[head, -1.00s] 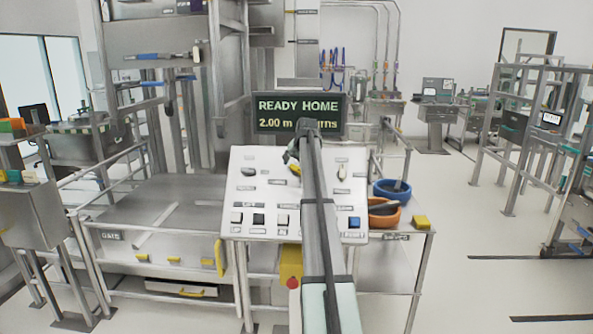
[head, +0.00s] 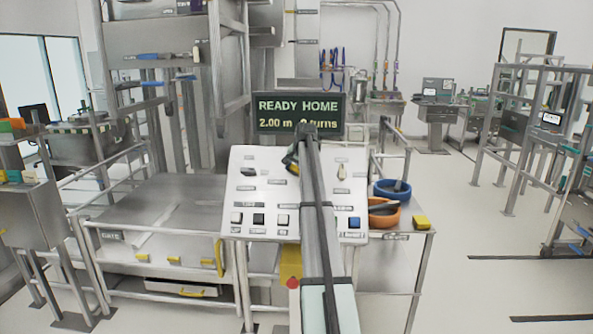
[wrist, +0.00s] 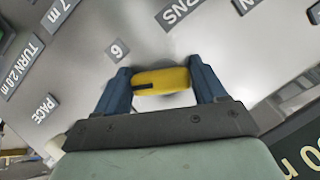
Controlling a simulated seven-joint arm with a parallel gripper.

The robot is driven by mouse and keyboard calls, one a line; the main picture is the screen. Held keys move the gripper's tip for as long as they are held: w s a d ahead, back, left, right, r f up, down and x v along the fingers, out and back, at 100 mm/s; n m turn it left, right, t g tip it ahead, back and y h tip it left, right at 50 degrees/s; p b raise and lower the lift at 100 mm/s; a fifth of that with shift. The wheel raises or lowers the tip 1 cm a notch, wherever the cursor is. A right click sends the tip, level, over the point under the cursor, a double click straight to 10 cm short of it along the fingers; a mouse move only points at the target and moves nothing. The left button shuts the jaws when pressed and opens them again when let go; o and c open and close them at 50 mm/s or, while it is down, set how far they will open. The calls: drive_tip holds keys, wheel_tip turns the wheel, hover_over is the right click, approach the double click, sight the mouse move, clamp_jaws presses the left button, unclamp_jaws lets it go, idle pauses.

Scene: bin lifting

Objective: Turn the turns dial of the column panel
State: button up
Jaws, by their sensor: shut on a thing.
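The column panel (head: 246,197) is a light sloped board with several dials, labels and a row of square buttons. In the wrist view, my gripper (wrist: 162,85) is shut on a yellow dial (wrist: 160,80) with a dark mark, one blue finger at each end. A label reading "TURNS" (wrist: 181,11) lies just beyond the dial and a "6" label (wrist: 117,50) to its left. In the head view, my arm hides much of the dial and the panel's middle. The display (head: 298,114) above reads "READY HOME" and "2.00 m", with a partly covered turns figure.
A railed metal platform (head: 170,215) lies to the left. Open floor (head: 475,215) shows at the right.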

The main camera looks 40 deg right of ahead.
drive_tip(key=shift+c, duration=1)
drive_tip(key=n+g, duration=0.1)
drive_tip(key=n, duration=0.2)
drive_tip(key=shift+w+r+h, duration=0.1)
drive_tip(key=shift+h, duration=0.3)
drive_tip(key=n+g+h, duration=0.1)
drive_tip(key=n, duration=0.2)
drive_tip(key=n+g+h, duration=0.1)
drive_tip(key=n, duration=0.3)
drive_tip(key=shift+d+h, duration=0.1)
drive_tip(key=shift+h, duration=0.2)
drive_tip(key=shift+r+n+g+h, duration=0.1)
drive_tip(key=shift+n+g+h, duration=0.5)
drive_tip(key=shift+n, duration=1)
